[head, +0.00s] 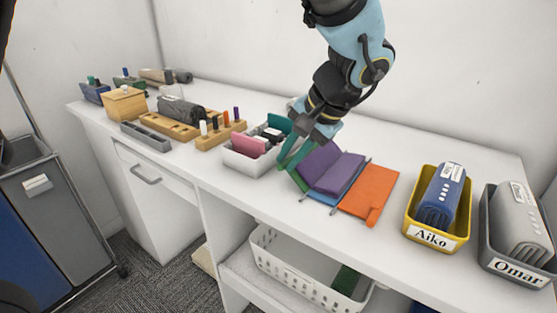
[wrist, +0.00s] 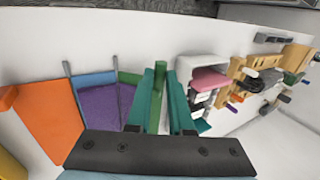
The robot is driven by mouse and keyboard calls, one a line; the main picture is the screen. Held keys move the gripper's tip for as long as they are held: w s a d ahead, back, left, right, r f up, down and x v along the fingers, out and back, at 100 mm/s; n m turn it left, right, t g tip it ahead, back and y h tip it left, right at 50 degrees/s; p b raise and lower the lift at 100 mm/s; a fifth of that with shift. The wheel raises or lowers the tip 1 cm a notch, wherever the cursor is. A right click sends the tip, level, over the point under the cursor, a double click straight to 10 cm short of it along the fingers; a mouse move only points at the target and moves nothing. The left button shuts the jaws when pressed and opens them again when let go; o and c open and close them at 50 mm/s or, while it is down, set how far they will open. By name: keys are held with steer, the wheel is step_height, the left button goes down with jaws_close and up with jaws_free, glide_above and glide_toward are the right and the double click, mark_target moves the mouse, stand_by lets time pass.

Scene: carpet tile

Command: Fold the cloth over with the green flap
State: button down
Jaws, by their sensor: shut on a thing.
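The cloth lies on the white table, with an orange panel (head: 370,190) flat at the right. A purple part (head: 335,172) lies over a blue part (head: 321,196), of which only an edge shows in the head view. The wrist view shows the orange (wrist: 48,118), purple (wrist: 103,106) and blue (wrist: 94,81) parts. The green flap (wrist: 158,84) stands raised between the teal fingers of my gripper (wrist: 160,102), at the cloth's left side in the head view. My gripper (head: 290,160) is shut on it. Its lower part is partly hidden by the fingers.
A white bin (head: 240,162) with pink and dark items stands close left of my gripper. Wooden holders (head: 172,126) stand farther left. A yellow bin (head: 437,240) marked Aiko and a grey bin (head: 515,265) marked Omar stand at the right. Table behind the cloth is clear.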

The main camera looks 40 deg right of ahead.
steer(key=s+t+b, duration=0.1)
steer(key=t, duration=0.1)
steer(key=s+d+t+y+b, duration=0.1)
steer(key=s+t, duration=0.1)
steer(key=s+t+b, duration=0.1)
steer(key=s+t, duration=0.1)
steer(key=shift+s+d+f+y, duration=0.2)
steer(key=shift+s+d+y, duration=0.05)
steer(key=shift+y, duration=0.05)
steer(key=shift+s+d, duration=0.1)
steer(key=shift+s, duration=0.2)
steer(key=shift+s+d+f+b, duration=0.1)
steer(key=shift+s+f+b, duration=0.2)
steer(key=shift+s, duration=0.25)
steer(key=shift+s+d+f+b, duration=0.1)
steer(key=shift+s+f+b, duration=0.15)
steer(key=shift+s, duration=0.25)
steer(key=shift+s+d+f+b, duration=0.2)
steer(key=shift+s+f+b, duration=0.35)
steer(key=shift+s+f, duration=0.8)
steer(key=shift+f, duration=0.2)
steer(key=c, duration=0.8)
jaws_free()
steer(key=shift+d+r, duration=0.1)
steer(key=shift+c, duration=0.2)
steer(key=shift+r, duration=0.1)
steer(key=shift+d+r, duration=0.1)
steer(key=shift+r, duration=0.05)
